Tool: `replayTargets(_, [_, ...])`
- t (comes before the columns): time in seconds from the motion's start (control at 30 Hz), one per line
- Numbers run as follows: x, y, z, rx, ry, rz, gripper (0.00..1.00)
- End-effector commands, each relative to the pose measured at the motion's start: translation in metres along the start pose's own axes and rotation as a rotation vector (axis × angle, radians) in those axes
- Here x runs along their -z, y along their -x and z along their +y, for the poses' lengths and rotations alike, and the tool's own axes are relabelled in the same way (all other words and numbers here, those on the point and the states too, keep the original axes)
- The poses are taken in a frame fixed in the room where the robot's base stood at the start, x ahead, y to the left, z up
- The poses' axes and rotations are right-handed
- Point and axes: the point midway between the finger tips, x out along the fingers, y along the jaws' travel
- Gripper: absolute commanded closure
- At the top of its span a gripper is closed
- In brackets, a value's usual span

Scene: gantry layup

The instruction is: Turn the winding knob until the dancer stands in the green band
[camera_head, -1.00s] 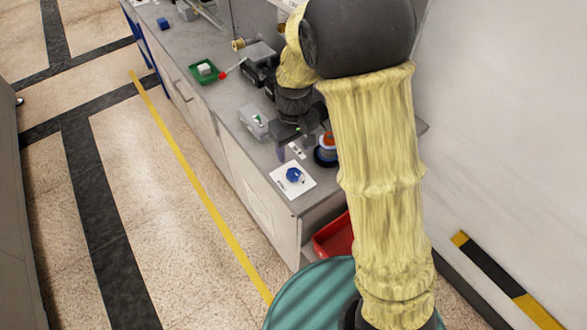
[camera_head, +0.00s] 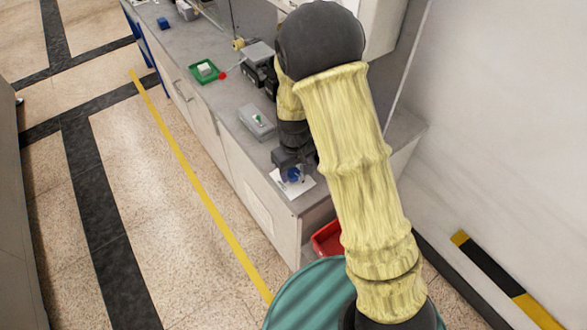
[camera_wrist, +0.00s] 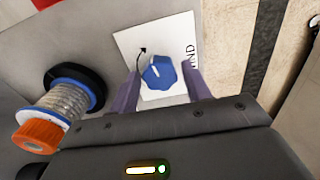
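The blue winding knob (camera_wrist: 158,74) sits on a white plate (camera_wrist: 126,42) with a curved black arrow and partly hidden lettering. A white line on the knob points toward the upper left in the wrist view. My gripper (camera_wrist: 161,78) is open, with one purple finger on each side of the knob; narrow gaps seem to show between them. In the head view my gripper (camera_head: 290,166) is over the knob (camera_head: 292,174), partly covering it and the plate (camera_head: 305,185). I cannot make out the dancer or the green band.
A spool (camera_wrist: 68,97) with blue flanges and an orange cap stands left of the knob in the wrist view. On the grey bench (camera_head: 236,97) are a grey box (camera_head: 258,122) with a small green spot and a green tray (camera_head: 203,71). A red bin (camera_head: 326,238) is below.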

Motion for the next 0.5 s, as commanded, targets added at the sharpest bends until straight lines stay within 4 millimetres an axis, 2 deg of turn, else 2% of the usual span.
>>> replayTargets(0.03, [0.0001,0.0001,0.0,0.0,0.0,0.0,0.62])
replayTargets(0.17, [0.0001,0.0003,-0.0001,0.0,0.0,0.0,0.87])
replayTargets(0.5, [0.0003,0.0009,-0.0002,0.0,-0.026,0.0,0.87])
